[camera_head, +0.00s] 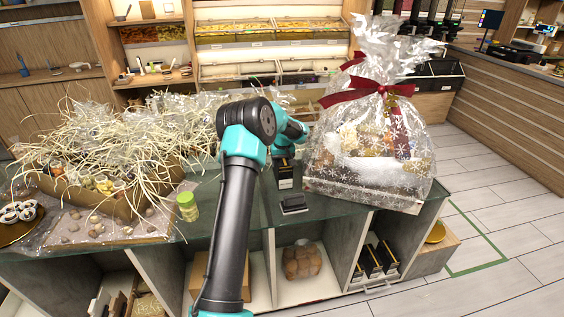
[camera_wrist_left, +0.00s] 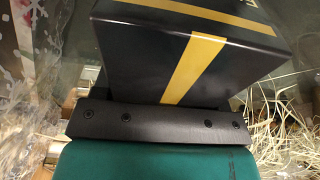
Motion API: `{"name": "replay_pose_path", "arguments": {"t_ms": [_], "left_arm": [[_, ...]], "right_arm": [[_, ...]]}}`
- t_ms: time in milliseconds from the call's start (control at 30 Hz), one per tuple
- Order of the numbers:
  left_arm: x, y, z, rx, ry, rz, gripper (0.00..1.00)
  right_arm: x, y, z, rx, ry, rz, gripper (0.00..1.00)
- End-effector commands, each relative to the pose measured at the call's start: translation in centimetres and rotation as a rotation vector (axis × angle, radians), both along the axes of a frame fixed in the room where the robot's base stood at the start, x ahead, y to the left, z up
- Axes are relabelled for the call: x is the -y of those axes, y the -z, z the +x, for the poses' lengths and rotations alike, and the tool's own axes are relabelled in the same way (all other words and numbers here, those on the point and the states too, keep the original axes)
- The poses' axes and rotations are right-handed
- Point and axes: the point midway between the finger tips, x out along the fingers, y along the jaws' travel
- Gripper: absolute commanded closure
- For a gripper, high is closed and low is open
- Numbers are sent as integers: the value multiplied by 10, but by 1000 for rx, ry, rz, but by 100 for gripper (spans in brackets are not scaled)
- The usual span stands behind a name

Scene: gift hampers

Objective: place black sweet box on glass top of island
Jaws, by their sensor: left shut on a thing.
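The black sweet box (camera_head: 286,183) is upright under my left gripper (camera_head: 284,160), over the glass top (camera_head: 250,205) of the island, left of the wrapped hamper. I cannot tell whether its base touches the glass. In the left wrist view the black box (camera_wrist_left: 140,60) with gold bands fills the upper middle, against the dark bar of my left gripper (camera_wrist_left: 160,122). The left gripper is shut on the box; its fingertips are mostly hidden. My right gripper is not in view.
A clear-wrapped hamper with red ribbon (camera_head: 370,150) stands right of the box. A straw-filled basket (camera_head: 120,195) and a small green-lidded jar (camera_head: 187,207) are to the left. A small dark flat item (camera_head: 294,204) lies in front of the box. Shelves below hold more goods.

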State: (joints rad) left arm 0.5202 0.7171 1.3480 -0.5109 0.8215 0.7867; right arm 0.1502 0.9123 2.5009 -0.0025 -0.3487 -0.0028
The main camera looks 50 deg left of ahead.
Motion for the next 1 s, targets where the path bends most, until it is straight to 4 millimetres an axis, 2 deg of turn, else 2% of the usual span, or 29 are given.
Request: {"name": "replay_pose_path", "arguments": {"t_ms": [233,267,500,800,1000], "left_arm": [[0,3,0,1,0,1,68],[0,3,0,0,0,0,31],[0,3,0,0,0,0,9],[0,1,0,0,0,0,9],[1,-16,-1,1,0,2,9]], "right_arm": [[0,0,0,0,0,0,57],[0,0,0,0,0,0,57],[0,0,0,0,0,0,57],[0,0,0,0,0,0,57],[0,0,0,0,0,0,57]]}}
